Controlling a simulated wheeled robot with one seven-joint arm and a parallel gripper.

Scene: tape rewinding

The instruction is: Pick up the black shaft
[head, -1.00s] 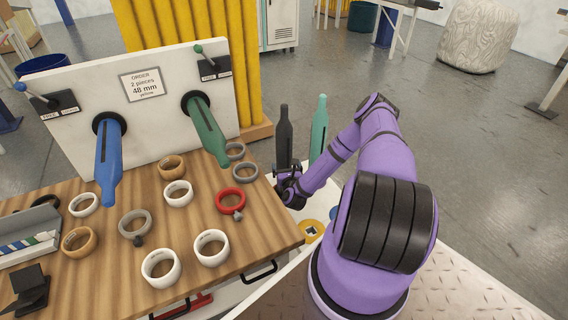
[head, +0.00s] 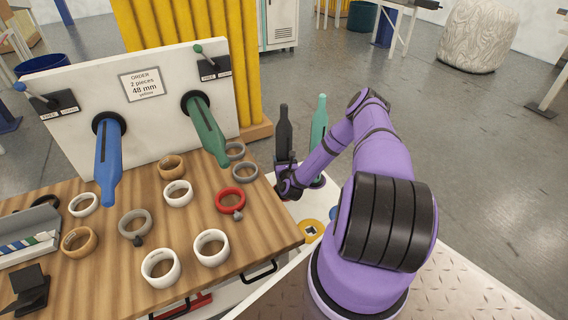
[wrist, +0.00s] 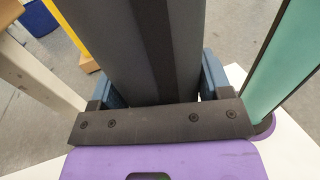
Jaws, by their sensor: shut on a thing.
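The black shaft (head: 284,136) stands upright just right of the workbench in the head view. It fills the middle of the wrist view (wrist: 140,45), between blue finger pads on either side. My gripper (head: 284,172) is shut on its lower part; the gripper also shows in the wrist view (wrist: 155,92). The shaft's foot is hidden behind my gripper. A teal shaft (head: 318,128) stands upright just to the right, apart from the black one, and shows at the right of the wrist view (wrist: 285,55).
The workbench (head: 105,245) holds several loose tape rings. A white panel (head: 75,75) behind them carries a blue shaft (head: 108,165) and a green shaft (head: 207,130) sticking out. A yellow ring (head: 311,230) lies on the white surface near my arm.

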